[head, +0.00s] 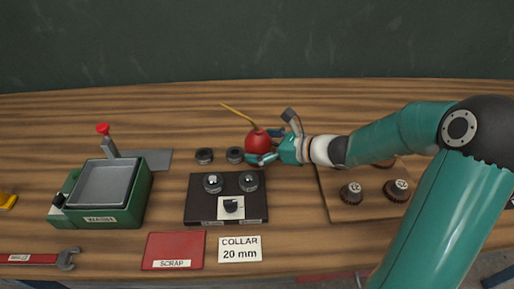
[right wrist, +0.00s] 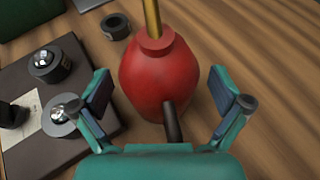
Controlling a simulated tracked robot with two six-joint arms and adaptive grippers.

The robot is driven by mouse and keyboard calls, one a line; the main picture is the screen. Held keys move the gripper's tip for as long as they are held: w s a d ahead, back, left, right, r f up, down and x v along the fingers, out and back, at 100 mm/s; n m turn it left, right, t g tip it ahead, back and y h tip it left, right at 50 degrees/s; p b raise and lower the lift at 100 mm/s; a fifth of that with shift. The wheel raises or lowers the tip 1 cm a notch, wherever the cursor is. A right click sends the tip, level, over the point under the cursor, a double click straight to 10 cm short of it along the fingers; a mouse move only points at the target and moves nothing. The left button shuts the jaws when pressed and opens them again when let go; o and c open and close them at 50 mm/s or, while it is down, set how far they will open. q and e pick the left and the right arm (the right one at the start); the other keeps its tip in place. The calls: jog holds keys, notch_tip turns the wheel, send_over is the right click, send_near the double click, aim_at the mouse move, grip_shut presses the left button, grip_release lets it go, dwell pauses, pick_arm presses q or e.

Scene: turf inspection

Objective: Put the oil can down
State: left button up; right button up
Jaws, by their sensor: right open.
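The red oil can (head: 258,141) with its thin brass spout stands upright on the wooden bench, behind the dark block and beside two dark rings. In the right wrist view the oil can (right wrist: 160,75) sits between the spread fingers, with a gap on each side and its dark handle toward the palm. My right gripper (head: 272,146) is open around the can; in the right wrist view the gripper (right wrist: 165,110) shows both fingers apart from it. My left gripper is not in view.
A dark block (head: 203,215) with collars lies in front of the can. Two rings (head: 204,155) lie to its left. A green wash tray (head: 140,205), red scrap plate (head: 174,250), collar card (head: 240,248) and wrench (head: 45,259) lie further left and forward. A wooden board (head: 345,213) carries knobs.

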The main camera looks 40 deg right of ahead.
aim_at(260, 130)
jog(key=shift+w, duration=0.15)
jog(key=c, duration=1.7)
jog(key=shift+o, duration=0.2)
jog(key=shift+r, duration=0.1)
notch_tip(260, 130, up, 20)
jog(key=p, duration=0.6)
jog(key=shift+a, duration=0.15)
